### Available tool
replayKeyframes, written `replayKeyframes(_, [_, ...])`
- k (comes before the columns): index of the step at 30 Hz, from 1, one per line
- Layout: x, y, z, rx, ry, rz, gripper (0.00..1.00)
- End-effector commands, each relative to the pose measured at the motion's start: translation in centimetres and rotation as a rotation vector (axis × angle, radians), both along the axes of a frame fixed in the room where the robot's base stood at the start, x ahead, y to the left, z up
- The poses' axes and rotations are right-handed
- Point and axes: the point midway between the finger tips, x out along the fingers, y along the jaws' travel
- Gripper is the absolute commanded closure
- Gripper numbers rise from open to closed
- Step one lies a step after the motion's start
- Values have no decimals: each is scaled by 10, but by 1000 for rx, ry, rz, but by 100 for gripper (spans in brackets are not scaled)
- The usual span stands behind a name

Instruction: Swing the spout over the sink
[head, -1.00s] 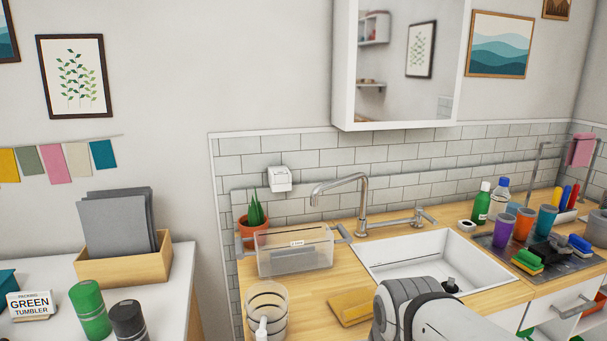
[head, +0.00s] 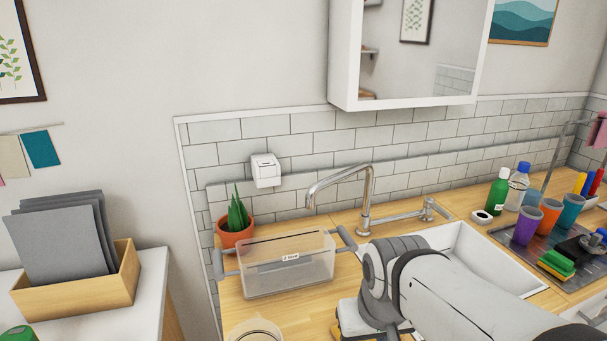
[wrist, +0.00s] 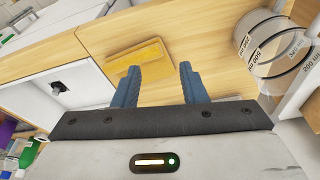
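The metal spout (head: 341,187) rises from the counter behind the sink and bends over to the left. Its tip hangs above the clear plastic bin, not above the basin. A lever handle (head: 428,211) sits on a bar to its right. The white sink (head: 462,252) is partly hidden by my arm; in the wrist view its basin (wrist: 65,72) is at the left with a dark drain plug. My gripper (wrist: 158,72) is open and empty, its blue fingers apart over the wooden counter. In the head view its fingers are hidden by my arm.
A clear bin (head: 287,264) with grey handles stands left of the sink, near a potted plant (head: 236,222). A yellow cloth or board (wrist: 137,62) and a clear measuring jug (wrist: 272,48) are close to my gripper. Cups and bottles (head: 525,225) stand on the right.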

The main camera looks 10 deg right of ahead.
Motion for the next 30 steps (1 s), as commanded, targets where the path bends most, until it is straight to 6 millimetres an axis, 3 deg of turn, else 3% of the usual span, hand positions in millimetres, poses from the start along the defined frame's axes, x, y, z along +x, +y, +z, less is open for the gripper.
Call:
replayKeyframes(4, [12, 0, 11, 0, 0, -24, 56])
replayKeyframes(8, [48, 2, 40, -3, -1, -114, 56])
replayKeyframes(15, [154, 5, 109, -14, -24, -374, 56])
replayKeyframes(21, [242, 13, 151, -20, -72, -614, 56])
replayKeyframes(27, [310, 23, 175, -15, -131, -825, 56])
replayKeyframes(30, [330, 27, 181, -9, -156, -897, 56])
